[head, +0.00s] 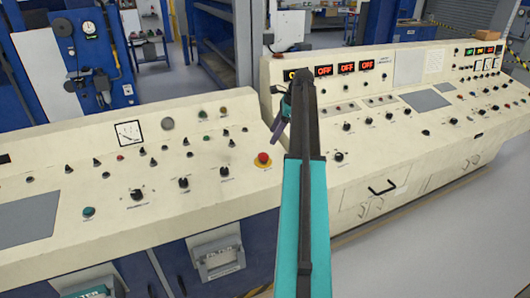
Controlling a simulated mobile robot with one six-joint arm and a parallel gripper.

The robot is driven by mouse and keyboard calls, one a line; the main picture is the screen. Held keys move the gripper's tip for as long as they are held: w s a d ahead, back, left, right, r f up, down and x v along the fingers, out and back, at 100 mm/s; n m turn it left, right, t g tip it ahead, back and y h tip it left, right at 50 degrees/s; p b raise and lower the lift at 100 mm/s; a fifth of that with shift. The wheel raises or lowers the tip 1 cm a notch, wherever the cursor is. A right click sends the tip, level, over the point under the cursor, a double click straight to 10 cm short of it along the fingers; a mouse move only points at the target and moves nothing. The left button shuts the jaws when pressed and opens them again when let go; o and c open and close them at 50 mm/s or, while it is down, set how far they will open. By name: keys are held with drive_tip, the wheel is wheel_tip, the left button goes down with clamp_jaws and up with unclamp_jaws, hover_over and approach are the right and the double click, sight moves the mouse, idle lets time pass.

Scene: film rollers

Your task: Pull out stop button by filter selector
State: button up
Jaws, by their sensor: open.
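A right cream console (430,110) adjoins at an angle, with lit displays (346,68), knobs and a black drawer handle (382,188). A blue machine (88,55) stands behind the left console. Grey floor (455,245) is clear at the lower right.

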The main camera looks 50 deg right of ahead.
sight(262, 155)
drive_tip(key=shift+p+x, duration=1.5)
drive_tip(key=shift+x, duration=4.35)
drive_tip(key=shift+a, duration=0.1)
drive_tip(key=shift+c, duration=0.3)
